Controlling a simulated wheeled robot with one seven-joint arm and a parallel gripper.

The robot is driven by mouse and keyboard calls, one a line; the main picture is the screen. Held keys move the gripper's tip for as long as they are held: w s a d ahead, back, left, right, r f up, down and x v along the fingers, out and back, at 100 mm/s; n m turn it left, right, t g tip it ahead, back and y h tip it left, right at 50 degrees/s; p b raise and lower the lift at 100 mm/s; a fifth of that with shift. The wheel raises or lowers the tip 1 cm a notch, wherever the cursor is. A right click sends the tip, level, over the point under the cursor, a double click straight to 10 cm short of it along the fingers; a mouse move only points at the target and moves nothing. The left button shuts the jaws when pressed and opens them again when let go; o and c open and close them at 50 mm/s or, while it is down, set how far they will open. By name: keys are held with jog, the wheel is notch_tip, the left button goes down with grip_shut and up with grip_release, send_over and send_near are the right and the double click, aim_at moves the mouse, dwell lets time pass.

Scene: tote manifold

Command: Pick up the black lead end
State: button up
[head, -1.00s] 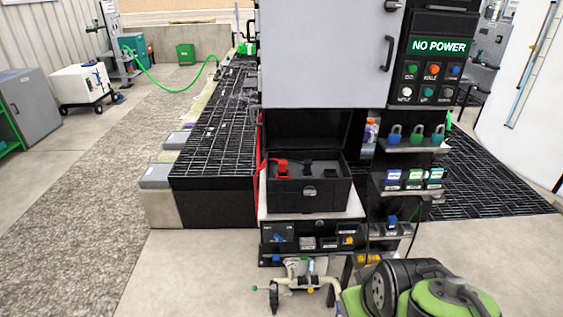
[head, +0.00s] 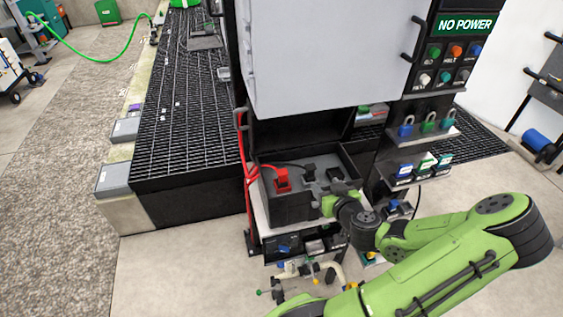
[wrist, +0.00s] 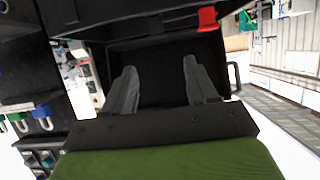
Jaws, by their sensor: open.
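An open black box (head: 290,212) sits on a shelf below the grey cabinet. A red lead end (head: 282,181) stands in it at the left, with a red cable. A dark shape just right of it looks like the black lead end (head: 309,173); it is hard to separate from the dark box. My gripper (head: 330,178) is over the right part of the box, beside that shape. In the wrist view my gripper (wrist: 163,82) has its two grey fingers apart with nothing seen between them. The red lead end (wrist: 207,19) shows at the top; the black one cannot be made out there.
The grey cabinet (head: 320,50) overhangs the box. Shelves with padlocks (head: 428,125) and small labelled blocks (head: 425,166) stand at the right. Red cables (head: 247,165) hang at the box's left. A black grating (head: 185,120) lies farther left.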

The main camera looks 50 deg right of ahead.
jog(key=f+b, duration=0.1)
jog(key=b, duration=0.1)
jog(key=p, duration=0.3)
send_near(312, 168)
jog(key=x, duration=0.4)
jog(key=shift+w+d+f, duration=0.15)
jog(key=shift+w+d, duration=0.05)
jog(key=shift+w, duration=0.15)
jog(key=p+x, duration=0.1)
jog(key=x, duration=0.5)
jog(key=shift+f, duration=0.1)
jog(key=shift+c, duration=0.6)
grip_shut()
